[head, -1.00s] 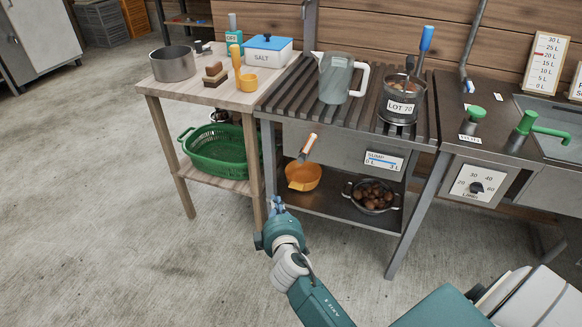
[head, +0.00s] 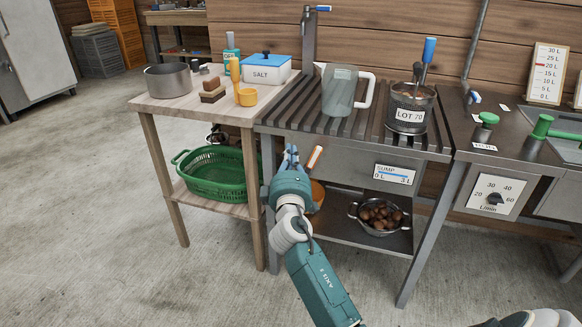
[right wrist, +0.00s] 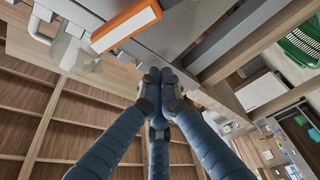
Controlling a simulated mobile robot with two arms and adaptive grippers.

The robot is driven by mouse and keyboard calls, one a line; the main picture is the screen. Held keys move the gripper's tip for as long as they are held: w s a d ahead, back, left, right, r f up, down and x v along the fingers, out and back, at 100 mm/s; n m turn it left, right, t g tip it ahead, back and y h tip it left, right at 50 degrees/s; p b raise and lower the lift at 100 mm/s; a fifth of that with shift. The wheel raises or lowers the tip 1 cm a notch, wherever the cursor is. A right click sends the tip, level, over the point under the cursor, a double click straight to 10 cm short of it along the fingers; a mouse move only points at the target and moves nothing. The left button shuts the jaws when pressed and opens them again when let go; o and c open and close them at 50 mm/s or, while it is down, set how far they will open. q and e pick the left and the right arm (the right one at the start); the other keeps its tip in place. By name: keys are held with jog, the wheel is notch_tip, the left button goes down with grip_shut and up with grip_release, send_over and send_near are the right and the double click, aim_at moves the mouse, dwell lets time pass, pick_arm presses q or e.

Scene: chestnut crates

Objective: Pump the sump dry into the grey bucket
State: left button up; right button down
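The sump gauge (head: 395,174), marked 0 L to 3 L, is on the grey front under the slatted drainboard. Its blue bar spans most of the scale. An orange handle with a white face (head: 314,158) sticks out left of the gauge; it shows large in the right wrist view (right wrist: 126,24). My right gripper (head: 291,152) is just left of the handle and apart from it. Its fingertips (right wrist: 160,84) come together with nothing seen between them. An orange basin (head: 317,194) on the lower shelf is partly hidden by my gripper. I cannot make out a grey bucket. My left gripper is out of view.
A wooden table (head: 150,105) at left bears a grey pot (head: 168,80) and a salt box (head: 267,70). Its low shelf holds a green basket (head: 219,173). A jug (head: 340,92) and the LOT 70 pot (head: 410,105) stand on the slats. A colander (head: 381,226) is on the lower shelf.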

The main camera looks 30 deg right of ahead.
aim_at(311, 164)
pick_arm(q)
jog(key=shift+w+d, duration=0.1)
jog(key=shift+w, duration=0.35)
pick_arm(e)
jog(key=shift+s+d+f, duration=0.35)
jog(key=shift+s+d, duration=0.25)
jog(key=shift+d, duration=0.1)
jog(key=shift+s+d+f, duration=0.3)
jog(key=shift+s+d, duration=0.25)
jog(key=shift+d, duration=0.15)
